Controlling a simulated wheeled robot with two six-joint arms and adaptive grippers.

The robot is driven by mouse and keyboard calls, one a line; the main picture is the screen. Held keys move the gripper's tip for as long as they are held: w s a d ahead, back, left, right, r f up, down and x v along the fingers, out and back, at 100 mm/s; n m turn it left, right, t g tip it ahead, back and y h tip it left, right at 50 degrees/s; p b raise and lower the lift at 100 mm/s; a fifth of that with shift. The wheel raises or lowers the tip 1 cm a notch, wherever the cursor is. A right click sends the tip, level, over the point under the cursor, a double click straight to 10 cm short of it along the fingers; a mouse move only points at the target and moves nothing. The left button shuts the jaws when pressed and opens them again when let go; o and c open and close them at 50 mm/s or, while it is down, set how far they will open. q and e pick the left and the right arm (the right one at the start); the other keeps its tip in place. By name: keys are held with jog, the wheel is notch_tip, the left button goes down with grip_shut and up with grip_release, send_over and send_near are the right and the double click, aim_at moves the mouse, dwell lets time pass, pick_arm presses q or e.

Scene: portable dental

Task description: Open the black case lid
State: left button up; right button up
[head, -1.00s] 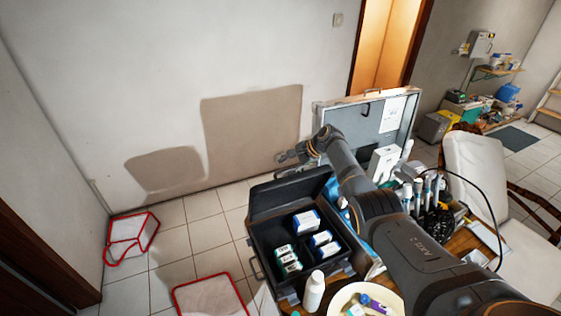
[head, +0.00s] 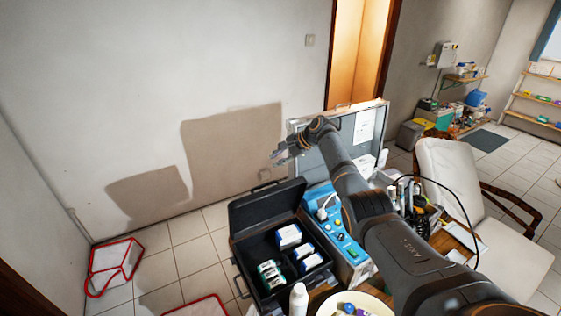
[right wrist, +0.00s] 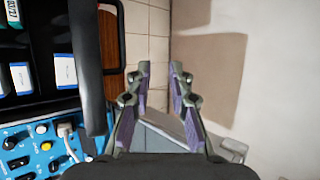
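The black case (head: 247,262) sits on the table at the lower middle of the head view. Its lid (head: 266,207) stands raised at the back, and several white-and-blue and green boxes show inside. In the right wrist view the lid (right wrist: 88,65) runs upright along the left, beside my right gripper. My right gripper (head: 280,155) is above and behind the lid in the head view. In the right wrist view its fingers (right wrist: 160,75) are apart with nothing between them. My left gripper is not in view.
A blue device (head: 335,232) with knobs stands right of the case. A silver case (head: 355,135) stands open behind it. A white bottle (head: 299,300) and a pale bowl (head: 345,298) are in front. Red-edged bins (head: 115,265) stand on the floor at left.

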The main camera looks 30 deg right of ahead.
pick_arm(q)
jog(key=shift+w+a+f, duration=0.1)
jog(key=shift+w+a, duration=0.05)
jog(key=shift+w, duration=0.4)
pick_arm(e)
jog(key=v, duration=1.2)
jog(key=shift+s+d+r, duration=0.15)
jog(key=shift+s, duration=0.1)
jog(key=shift+s+d+r, duration=0.1)
jog(key=shift+s, duration=0.1)
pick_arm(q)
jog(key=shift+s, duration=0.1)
pick_arm(e)
jog(key=shift+w, duration=0.15)
